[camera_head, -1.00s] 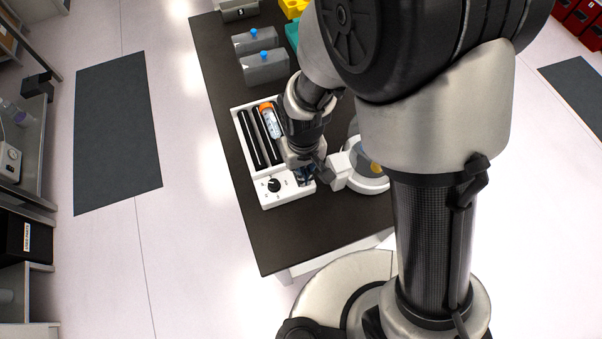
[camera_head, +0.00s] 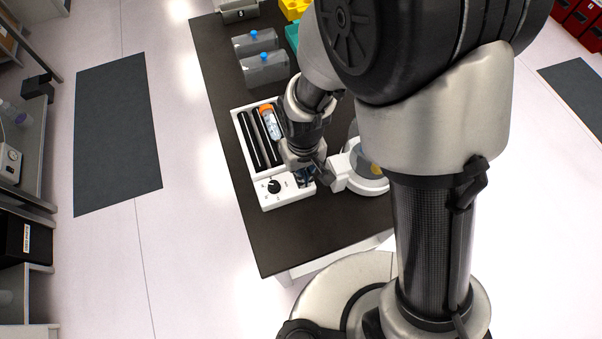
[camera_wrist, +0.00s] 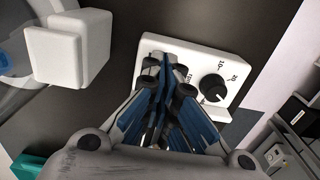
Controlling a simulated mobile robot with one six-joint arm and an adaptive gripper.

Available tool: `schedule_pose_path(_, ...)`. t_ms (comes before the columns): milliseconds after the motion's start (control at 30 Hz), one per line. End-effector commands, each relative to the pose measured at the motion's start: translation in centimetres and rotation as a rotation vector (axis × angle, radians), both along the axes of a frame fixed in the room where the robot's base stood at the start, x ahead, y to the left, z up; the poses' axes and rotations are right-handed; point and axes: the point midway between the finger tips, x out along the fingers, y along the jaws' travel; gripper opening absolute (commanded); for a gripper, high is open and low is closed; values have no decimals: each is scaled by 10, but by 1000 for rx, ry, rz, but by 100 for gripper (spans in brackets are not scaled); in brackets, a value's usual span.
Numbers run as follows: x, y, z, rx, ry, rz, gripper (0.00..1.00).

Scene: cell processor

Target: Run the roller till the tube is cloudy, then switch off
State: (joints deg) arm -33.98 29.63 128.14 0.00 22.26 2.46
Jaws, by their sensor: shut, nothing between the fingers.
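The white roller (camera_head: 248,142) stands on the dark bench with its black bars running away from me. The tube (camera_head: 270,122), with an orange cap, lies on the bars near their far right end. Its contents look pale, but I cannot tell how cloudy they are. The black knob (camera_head: 274,187) is on the roller's front panel and shows in the wrist view (camera_wrist: 213,88) beside numbers. My gripper (camera_wrist: 163,75) is shut and empty, its tips over the panel beside the knob. The fingers hide part of the panel, including any switch there.
A white device with a round base (camera_head: 368,182) stands close to the right of my gripper. Grey containers with blue knobs (camera_head: 264,67) stand behind the roller. The bench (camera_head: 285,245) is clear in front of the roller.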

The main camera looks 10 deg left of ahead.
Motion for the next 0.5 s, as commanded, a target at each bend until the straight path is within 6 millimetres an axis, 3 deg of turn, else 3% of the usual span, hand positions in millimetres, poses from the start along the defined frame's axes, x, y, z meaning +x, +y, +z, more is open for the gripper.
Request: schedule_pose_path(500, 0, 0, 46, 1, -1, 0, 0)
